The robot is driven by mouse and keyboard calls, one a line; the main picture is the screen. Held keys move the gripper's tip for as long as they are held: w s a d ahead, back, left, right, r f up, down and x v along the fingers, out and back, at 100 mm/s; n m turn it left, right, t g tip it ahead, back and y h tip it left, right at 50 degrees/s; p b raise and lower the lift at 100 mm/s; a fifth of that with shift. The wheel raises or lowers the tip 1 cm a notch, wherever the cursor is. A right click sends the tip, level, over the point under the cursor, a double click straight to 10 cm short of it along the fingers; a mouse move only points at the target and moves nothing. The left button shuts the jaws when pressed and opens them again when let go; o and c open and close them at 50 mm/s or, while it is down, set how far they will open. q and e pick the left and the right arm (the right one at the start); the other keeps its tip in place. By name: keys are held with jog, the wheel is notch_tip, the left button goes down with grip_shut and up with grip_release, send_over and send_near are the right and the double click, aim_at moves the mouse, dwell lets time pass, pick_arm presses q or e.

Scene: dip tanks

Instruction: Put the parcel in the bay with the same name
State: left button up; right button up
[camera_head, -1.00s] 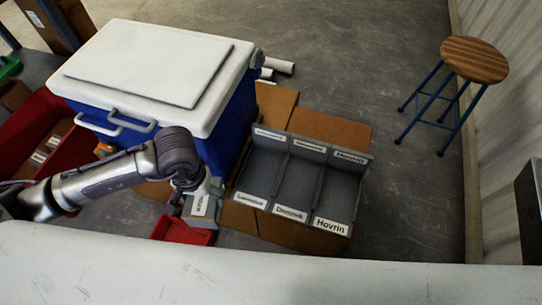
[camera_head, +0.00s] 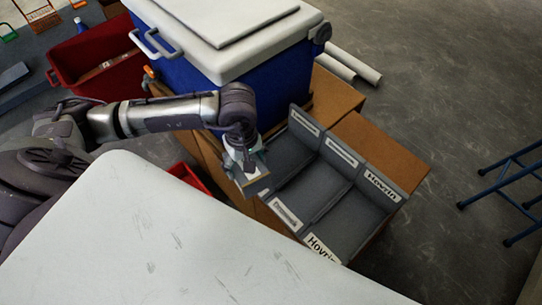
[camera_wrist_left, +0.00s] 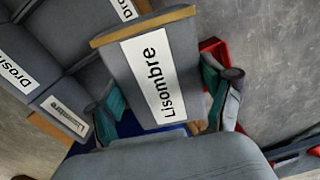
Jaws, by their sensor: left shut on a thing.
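My left gripper (camera_head: 244,168) is shut on a grey parcel (camera_head: 251,182) with brown edges. In the left wrist view the parcel (camera_wrist_left: 184,62) has a white label reading "Lisombre", between the two fingers (camera_wrist_left: 165,108). The grey bay rack (camera_head: 318,187) has three open, empty-looking bays side by side. The right bay (camera_head: 348,222) is labelled "Hovrin". The middle bay's label (camera_head: 286,213) is too small to read here; the wrist view shows one starting "Dros" (camera_wrist_left: 14,75). A blurred label like "Lisombre" (camera_wrist_left: 65,116) is beside it. The parcel covers the left bay's front corner in the head view.
A blue cooler with a white lid (camera_head: 225,55) stands behind my left arm, close to the rack. Brown cartons (camera_head: 385,140) lie under and behind the rack. A red bin (camera_head: 188,176) is below the arm. A white tabletop (camera_head: 180,240) fills the foreground. A blue-legged stool (camera_head: 505,185) stands right.

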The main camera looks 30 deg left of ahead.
pick_arm(q)
jog(key=shift+w+a+f+n+b, duration=0.2)
jog(key=shift+f+n+b, duration=0.15)
jog(key=shift+f+n, duration=0.15)
jog(key=shift+w+a+f+n+b, duration=0.2)
jog(key=shift+f+n+b, duration=0.15)
jog(key=shift+f+n, duration=0.15)
jog(key=w+f, duration=0.3)
jog(key=w+d+f+b, duration=0.1)
jog(key=w+f, duration=0.2)
jog(key=w, duration=0.1)
jog(key=w+f+b, duration=0.1)
jog(key=w+f, duration=0.3)
jog(key=shift+w+d, duration=0.1)
jog(key=shift+d, duration=0.1)
jog(key=shift+f, duration=0.4)
pick_arm(e)
jog(key=w+r, duration=0.4)
jog(key=r, duration=0.4)
jog(key=shift+a+r+t, duration=0.2)
jog(key=shift+r+t, duration=0.1)
